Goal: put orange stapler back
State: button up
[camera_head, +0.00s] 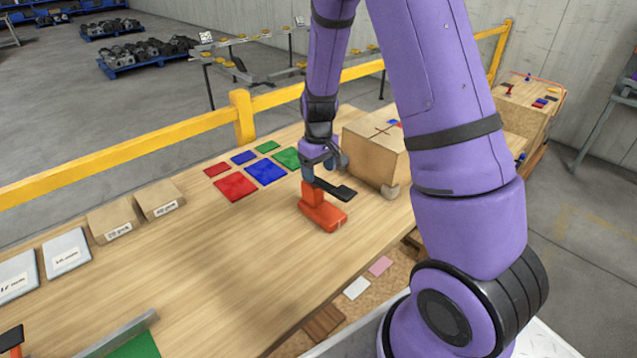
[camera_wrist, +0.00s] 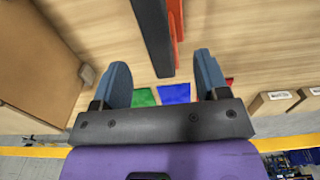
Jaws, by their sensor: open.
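The orange stapler (camera_head: 322,214) stands on the wooden table, with a black upper arm pointing right. My gripper (camera_head: 322,168) is just above and behind the black arm. In the wrist view the stapler's black arm (camera_wrist: 152,35) and a strip of its orange body lie ahead of my blue fingers (camera_wrist: 160,72), roughly in line with the gap between them. The fingers are spread apart with nothing between them. I cannot tell whether a finger touches the stapler.
A cardboard box (camera_head: 375,150) stands close to the right of my gripper. Red, blue and green squares (camera_head: 265,171) lie behind the stapler. Labelled boxes (camera_head: 113,220) line the left back edge, along a yellow rail (camera_head: 120,155). The table's middle (camera_head: 200,260) is clear.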

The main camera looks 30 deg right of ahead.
notch_tip(320, 180, up, 5)
jog(key=shift+r, duration=0.1)
jog(key=s+a+r+m+t, duration=0.1)
jog(key=s+a+r, duration=0.1)
jog(key=s+r, duration=0.5)
jog(key=s+a+r+t, duration=0.2)
jog(key=s+r, duration=0.1)
jog(key=r, duration=0.7)
jog(key=s+a+r+t, duration=0.1)
jog(key=s+r, duration=0.3)
jog(key=s, duration=0.4)
jog(key=s+a+r+m+t, duration=0.1)
jog(key=s+r, duration=0.3)
jog(key=s, duration=0.5)
jog(key=shift+a, duration=0.35)
